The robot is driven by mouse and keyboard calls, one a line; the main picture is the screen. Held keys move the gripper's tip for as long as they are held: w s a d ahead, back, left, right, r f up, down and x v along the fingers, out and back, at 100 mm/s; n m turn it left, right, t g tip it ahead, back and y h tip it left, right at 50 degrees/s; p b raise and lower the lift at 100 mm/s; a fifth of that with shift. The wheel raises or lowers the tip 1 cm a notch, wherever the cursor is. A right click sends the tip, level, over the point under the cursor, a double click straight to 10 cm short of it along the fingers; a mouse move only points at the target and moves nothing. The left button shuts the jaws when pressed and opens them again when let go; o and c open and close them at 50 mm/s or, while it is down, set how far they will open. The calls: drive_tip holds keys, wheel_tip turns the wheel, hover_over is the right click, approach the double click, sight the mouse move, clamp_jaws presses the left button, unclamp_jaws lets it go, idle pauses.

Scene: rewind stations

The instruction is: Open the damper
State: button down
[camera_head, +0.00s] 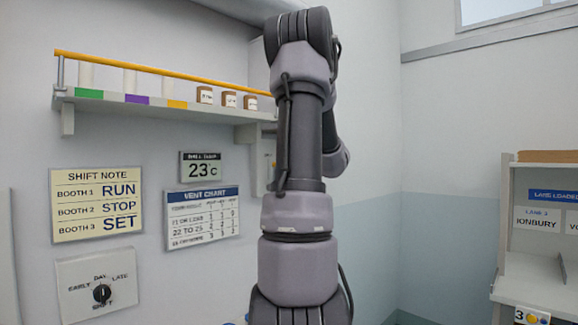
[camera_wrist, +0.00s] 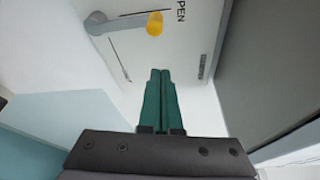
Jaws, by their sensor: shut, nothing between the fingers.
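The damper lever shows in the wrist view as a grey handle (camera_wrist: 112,24) with a yellow knob (camera_wrist: 155,23) at its end. It is mounted on a pale panel (camera_wrist: 185,62), with the letters "PEN" printed beside the knob. My gripper (camera_wrist: 160,74) is shut and empty, its two green fingers side by side. The fingertips are below the knob in the wrist view and look apart from it. In the head view my own arm hides the lever and the gripper.
A wall shelf (camera_head: 160,108) with an orange rail holds several jars at the upper left. A shift note (camera_head: 97,204), a vent chart (camera_head: 203,217), a temperature display (camera_head: 200,167) and a dial plate (camera_head: 97,285) are on the left wall. A cabinet (camera_head: 540,220) stands at the right.

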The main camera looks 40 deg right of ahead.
drive_tip(key=v, duration=0.6)
drive_tip(key=shift+s+f, duration=0.25)
drive_tip(key=shift+s, duration=0.1)
drive_tip(key=a+f+n+g+y, duration=0.1)
drive_tip(key=a+n+g+y, duration=0.65)
drive_tip(key=a, duration=2.25)
drive_tip(key=s+a+f+n+g, duration=0.1)
drive_tip(key=s+a+f+n, duration=0.2)
drive_tip(key=s+a+n, duration=0.2)
drive_tip(key=s+a+f+n+g+h, duration=0.1)
drive_tip(key=s+a+f+n, duration=0.2)
drive_tip(key=s+a+n, duration=0.3)
drive_tip(key=s+a, duration=0.2)
drive_tip(key=s, duration=0.2)
drive_tip(key=shift+a, duration=0.15)
drive_tip(key=shift+s+a+f+n, duration=0.1)
drive_tip(key=shift+f+n, duration=0.05)
drive_tip(key=shift+n, duration=0.2)
